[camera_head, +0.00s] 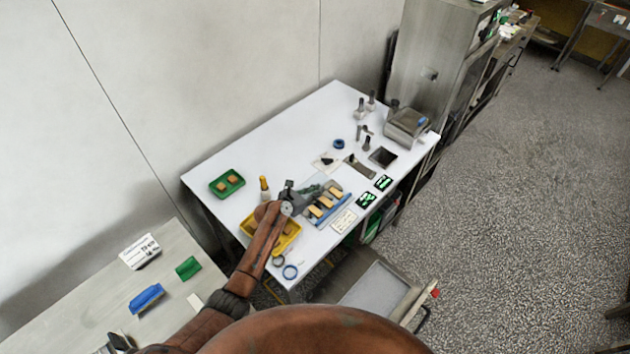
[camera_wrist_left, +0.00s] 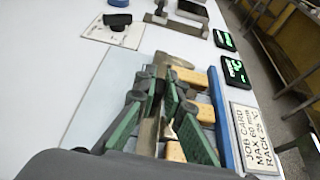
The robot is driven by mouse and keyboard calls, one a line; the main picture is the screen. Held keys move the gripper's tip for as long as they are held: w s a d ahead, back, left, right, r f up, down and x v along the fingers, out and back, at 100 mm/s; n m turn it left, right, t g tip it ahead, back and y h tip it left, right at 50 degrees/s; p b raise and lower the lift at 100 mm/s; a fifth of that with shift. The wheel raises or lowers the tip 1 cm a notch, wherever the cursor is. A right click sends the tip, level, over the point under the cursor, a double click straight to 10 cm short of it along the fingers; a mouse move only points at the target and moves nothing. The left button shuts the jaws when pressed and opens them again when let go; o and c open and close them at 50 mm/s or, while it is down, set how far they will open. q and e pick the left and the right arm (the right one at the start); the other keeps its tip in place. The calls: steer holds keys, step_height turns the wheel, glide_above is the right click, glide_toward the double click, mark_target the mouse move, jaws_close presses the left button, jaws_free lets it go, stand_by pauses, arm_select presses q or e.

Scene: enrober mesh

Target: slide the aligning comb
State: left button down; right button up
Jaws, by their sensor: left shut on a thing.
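My left gripper (camera_head: 314,190) reaches over the white table from the left, beside a row of tan bars (camera_head: 326,202). In the left wrist view its green fingers (camera_wrist_left: 163,88) are shut on a narrow grey metal piece (camera_wrist_left: 149,130), which looks like part of the aligning comb. The fingers hide much of it, so I cannot tell its full shape or whether it touches the bars. The tan bars (camera_wrist_left: 200,112) lie just right of the fingers, between them and a blue strip (camera_wrist_left: 222,120).
A yellow tray (camera_head: 289,242) stands near my left wrist, and a green tray (camera_head: 239,190) farther left. A job card (camera_wrist_left: 252,138) and black-green displays (camera_wrist_left: 235,71) lie right of the blue strip. A grey machine (camera_head: 407,127) stands at the far end. The table's back left is clear.

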arm_select(q)
steer(key=shift+s+d+r+p, duration=0.2)
steer(key=shift+d+r+p, duration=0.1)
steer(key=shift+d, duration=0.15)
steer(key=shift+s+d+r+p, duration=0.15)
steer(key=shift+d+r, duration=0.15)
steer(key=shift+d, duration=0.1)
steer(key=shift+s+d+f, duration=0.1)
steer(key=shift+f, duration=0.15)
steer(key=c, duration=2)
jaws_free()
steer(key=shift+s+f, duration=0.15)
steer(key=shift+s, duration=0.1)
steer(key=shift+f, duration=0.1)
steer(key=shift+a, duration=0.2)
steer(key=shift+s, duration=0.1)
steer(key=v, duration=1.1)
steer(key=shift+s+a, duration=0.25)
